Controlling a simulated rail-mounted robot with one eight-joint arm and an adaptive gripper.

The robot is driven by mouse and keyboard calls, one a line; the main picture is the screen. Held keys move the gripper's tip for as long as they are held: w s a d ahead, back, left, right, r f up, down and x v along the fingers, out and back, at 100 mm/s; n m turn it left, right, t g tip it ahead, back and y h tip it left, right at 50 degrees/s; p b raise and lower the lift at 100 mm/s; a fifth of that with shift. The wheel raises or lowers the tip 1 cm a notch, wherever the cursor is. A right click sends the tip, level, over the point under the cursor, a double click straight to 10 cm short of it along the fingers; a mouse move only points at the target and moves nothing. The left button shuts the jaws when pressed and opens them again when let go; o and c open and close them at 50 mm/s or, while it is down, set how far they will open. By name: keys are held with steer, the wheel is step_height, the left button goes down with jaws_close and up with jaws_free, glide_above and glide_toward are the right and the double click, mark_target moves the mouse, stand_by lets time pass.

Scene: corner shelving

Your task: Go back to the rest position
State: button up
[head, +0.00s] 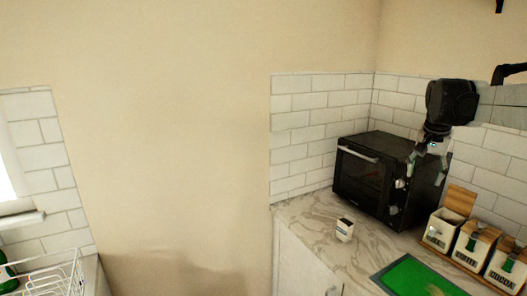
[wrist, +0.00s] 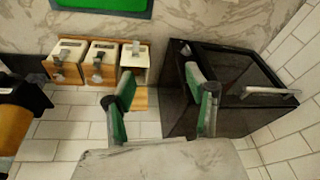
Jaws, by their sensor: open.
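My gripper (head: 427,165) hangs in front of the black oven's right part in the head view. In the wrist view my gripper (wrist: 160,78) has its two green-padded fingers spread apart with nothing between them. The black oven (head: 364,178) stands in the counter corner. It also shows in the wrist view (wrist: 235,75), partly behind the right finger. The task names no other object.
White canisters with wooden parts (head: 468,245) stand right of the oven; one wooden lid (head: 460,200) looks raised. A small white carton (head: 344,230) and a green board (head: 415,277) lie on the marble counter (head: 310,215). A wire rack (head: 55,280) is at lower left.

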steer(key=s+a+f+n+t+b, duration=0.2)
steer(key=s+a+n, duration=0.2)
steer(key=s+a, duration=1.2)
steer(key=s+a+f+n+t, duration=0.1)
steer(key=s+a+f+n, duration=0.1)
steer(key=s+a+f, duration=0.3)
steer(key=s+a+f+n+t+y, duration=0.1)
steer(key=s+a+f+n, duration=0.1)
steer(key=s+a+f, duration=0.4)
steer(key=s+f+b, duration=0.1)
steer(key=s, duration=0.3)
steer(key=shift+s+n+y, duration=0.25)
steer(key=shift+n+y, duration=0.05)
steer(key=shift+f, duration=0.1)
